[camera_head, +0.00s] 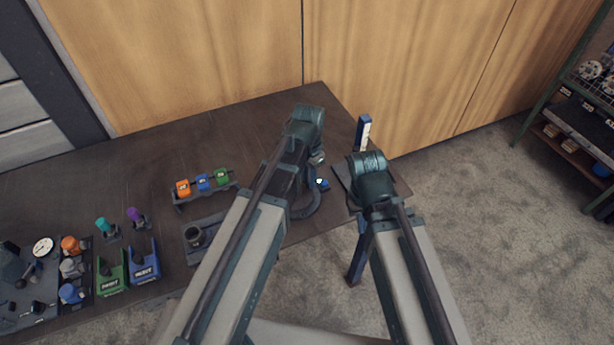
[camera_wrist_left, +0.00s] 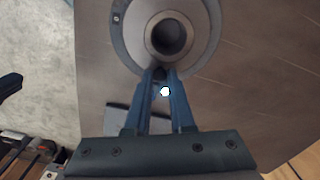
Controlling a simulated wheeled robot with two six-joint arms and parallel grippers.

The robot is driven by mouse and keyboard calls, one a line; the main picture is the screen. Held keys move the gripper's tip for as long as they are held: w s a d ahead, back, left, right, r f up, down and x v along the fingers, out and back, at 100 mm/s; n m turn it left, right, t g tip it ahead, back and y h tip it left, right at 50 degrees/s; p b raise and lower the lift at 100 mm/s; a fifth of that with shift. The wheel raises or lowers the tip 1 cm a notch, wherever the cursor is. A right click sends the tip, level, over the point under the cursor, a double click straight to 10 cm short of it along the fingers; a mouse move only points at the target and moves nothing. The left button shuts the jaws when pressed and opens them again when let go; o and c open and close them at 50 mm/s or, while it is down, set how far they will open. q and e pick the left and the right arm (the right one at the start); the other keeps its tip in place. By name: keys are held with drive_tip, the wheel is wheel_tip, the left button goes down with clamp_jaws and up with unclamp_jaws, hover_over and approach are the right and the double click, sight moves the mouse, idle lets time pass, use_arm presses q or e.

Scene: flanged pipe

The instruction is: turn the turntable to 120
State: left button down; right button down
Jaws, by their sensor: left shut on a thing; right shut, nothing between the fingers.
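The turntable (camera_head: 303,212) shows in the head view as a dark round edge at the table's right end, mostly hidden under my left arm. In the left wrist view it is a grey disc (camera_wrist_left: 205,48) at the top with a round, hollow pipe end (camera_wrist_left: 149,42) at its middle. My left gripper (camera_wrist_left: 160,74) is shut on a small dark part at the disc's near edge, close to the pipe; it also shows in the head view (camera_head: 321,183). No angle marking is readable. My right arm hangs right of the turntable, and its fingers are hidden behind its wrist.
A blue post (camera_head: 363,132) with a white label and a dark plate (camera_head: 400,187) stand beside my right wrist. A rack with orange, blue and green blocks (camera_head: 203,183) lies left of my left arm. Green and blue bins (camera_head: 145,268) stand further left. The table's back is clear.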

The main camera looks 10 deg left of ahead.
use_arm(q)
drive_tip(key=shift+s+d+m, duration=0.2)
drive_tip(key=shift+s+m, duration=0.15)
drive_tip(key=shift+m, duration=0.6)
drive_tip(key=shift+s+d+m, duration=0.2)
drive_tip(key=shift+s+m, duration=0.15)
drive_tip(key=shift+m, duration=0.6)
drive_tip(key=shift+s+d+m, duration=0.1)
drive_tip(key=shift+s+m, duration=0.15)
drive_tip(key=shift+m, duration=0.45)
drive_tip(key=shift+s+d+m, duration=0.1)
drive_tip(key=shift+s+m, duration=0.15)
drive_tip(key=shift+m, duration=0.45)
drive_tip(key=shift+s+m, duration=0.15)
drive_tip(key=shift+m, duration=0.25)
drive_tip(key=c, duration=0.8)
unclamp_jaws()
drive_tip(key=shift+o, duration=0.2)
drive_tip(key=shift+r, duration=0.1)
wheel_tip(320, 180, up, 14)
drive_tip(key=p, duration=1.3)
drive_tip(key=shift+f+p, duration=0.2)
drive_tip(key=shift+p, duration=0.2)
